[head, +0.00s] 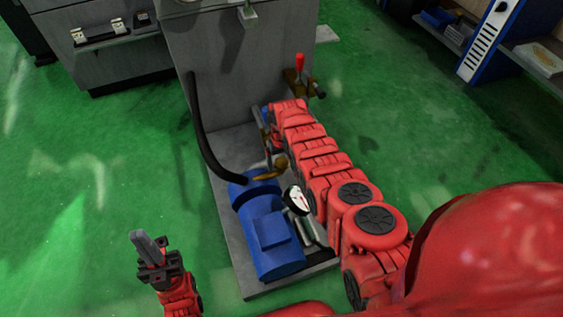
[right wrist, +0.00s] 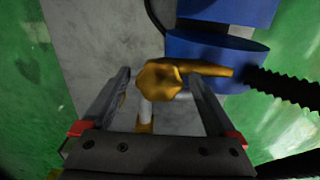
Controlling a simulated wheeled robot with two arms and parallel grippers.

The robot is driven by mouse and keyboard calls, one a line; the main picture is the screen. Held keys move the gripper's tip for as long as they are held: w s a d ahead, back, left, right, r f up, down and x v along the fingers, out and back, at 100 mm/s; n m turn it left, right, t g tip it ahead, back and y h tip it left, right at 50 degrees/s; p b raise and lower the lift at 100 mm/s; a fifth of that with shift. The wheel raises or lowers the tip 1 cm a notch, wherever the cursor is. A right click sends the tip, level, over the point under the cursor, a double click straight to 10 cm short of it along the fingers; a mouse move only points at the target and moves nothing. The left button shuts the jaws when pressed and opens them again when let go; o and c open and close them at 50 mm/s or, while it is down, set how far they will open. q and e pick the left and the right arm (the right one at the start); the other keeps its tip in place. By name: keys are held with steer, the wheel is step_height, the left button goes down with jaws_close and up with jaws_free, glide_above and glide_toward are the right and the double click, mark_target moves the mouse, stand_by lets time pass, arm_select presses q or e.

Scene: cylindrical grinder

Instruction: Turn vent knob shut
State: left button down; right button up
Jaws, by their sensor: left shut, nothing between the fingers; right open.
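A brass, faceted vent knob (right wrist: 160,77) with a brass spout reaching right toward a blue cylinder shows in the right wrist view. In the head view the brass piece (head: 268,174) sits just beyond the blue motor-like unit (head: 270,238). My right gripper (right wrist: 158,72) is open, with one finger on each side of the knob. Whether either finger touches it I cannot tell. In the head view the red right arm partly hides this gripper. My left gripper (head: 147,246) is shut and empty, over the green floor at the lower left.
A grey machine cabinet (head: 240,75) stands behind the grey base plate (head: 237,255). A black hose (head: 203,140) curves down to the blue unit. A red-handled lever (head: 300,62) is on the cabinet's right side. A gauge (head: 297,200) stands beside the blue unit. Green floor is clear at left.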

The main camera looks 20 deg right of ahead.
mark_target(282, 162)
step_height(282, 162, up, 6)
steer(key=p, duration=0.3)
steer(key=shift+f+p, duration=0.25)
steer(key=shift+p, duration=0.1)
step_height(282, 162, up, 12)
steer(key=p, duration=0.2)
steer(key=shift+p, duration=0.3)
steer(key=shift+f, duration=0.1)
